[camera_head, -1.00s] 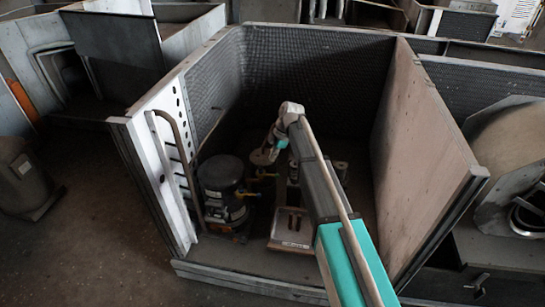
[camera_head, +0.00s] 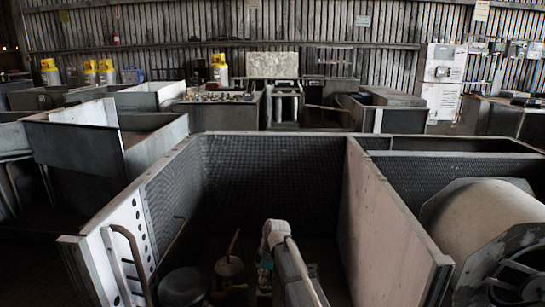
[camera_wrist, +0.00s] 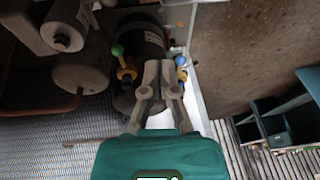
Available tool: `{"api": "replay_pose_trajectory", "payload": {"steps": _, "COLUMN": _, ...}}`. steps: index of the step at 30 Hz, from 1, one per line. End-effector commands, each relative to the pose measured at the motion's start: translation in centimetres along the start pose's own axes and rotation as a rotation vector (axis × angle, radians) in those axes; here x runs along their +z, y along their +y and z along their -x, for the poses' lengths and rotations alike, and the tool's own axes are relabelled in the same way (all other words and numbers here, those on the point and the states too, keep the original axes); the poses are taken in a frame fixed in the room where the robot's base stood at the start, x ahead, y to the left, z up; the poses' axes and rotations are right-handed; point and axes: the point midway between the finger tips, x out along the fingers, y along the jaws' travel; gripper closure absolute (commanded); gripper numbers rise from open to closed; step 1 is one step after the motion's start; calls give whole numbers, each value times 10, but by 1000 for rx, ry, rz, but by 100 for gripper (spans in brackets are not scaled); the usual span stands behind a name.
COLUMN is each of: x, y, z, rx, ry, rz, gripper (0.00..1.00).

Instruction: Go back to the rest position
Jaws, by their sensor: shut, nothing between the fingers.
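My gripper shows in the wrist view (camera_wrist: 160,72) with its two grey fingertips together and nothing between them. Beyond it is a dark cylindrical compressor (camera_wrist: 143,40) with a green ball and a yellow fitting beside it. I cannot tell how far the fingers are from it. In the head view my arm reaches into the open-topped housing (camera_head: 398,225), and the arm's end is low in the picture. The gripper fingers are not clear there. The top of a dark round unit (camera_head: 183,287) and a lighter canister (camera_head: 229,268) stand left of my arm.
The housing's perforated white left wall (camera_head: 122,245) and tall right wall flank my arm. A large drum (camera_head: 485,220) stands outside at the right. Other metal boxes crowd the left and back. Yellow cylinders (camera_head: 220,68) stand farther back. In the wrist view, bare floor shows at the upper right.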

Motion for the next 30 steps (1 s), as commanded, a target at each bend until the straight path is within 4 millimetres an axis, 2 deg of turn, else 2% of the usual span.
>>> {"api": "replay_pose_trajectory", "payload": {"steps": 1, "x": 18, "y": -16, "z": 2, "rx": 10, "ry": -11, "rz": -79, "gripper": 100}}
{"api": "replay_pose_trajectory", "payload": {"steps": 6, "x": 62, "y": -46, "z": 8, "rx": 47, "ry": -47, "rz": -365, "gripper": 100}}
{"api": "replay_pose_trajectory", "payload": {"steps": 18, "x": 156, "y": -127, "z": 19, "rx": 163, "ry": -103, "rz": -1029, "gripper": 100}}
{"api": "replay_pose_trajectory", "payload": {"steps": 24, "x": 184, "y": -156, "z": 22, "rx": 213, "ry": -110, "rz": -1266, "gripper": 100}}
{"api": "replay_pose_trajectory", "payload": {"steps": 30, "x": 204, "y": -179, "z": 24, "rx": 253, "ry": -112, "rz": -1436, "gripper": 100}}
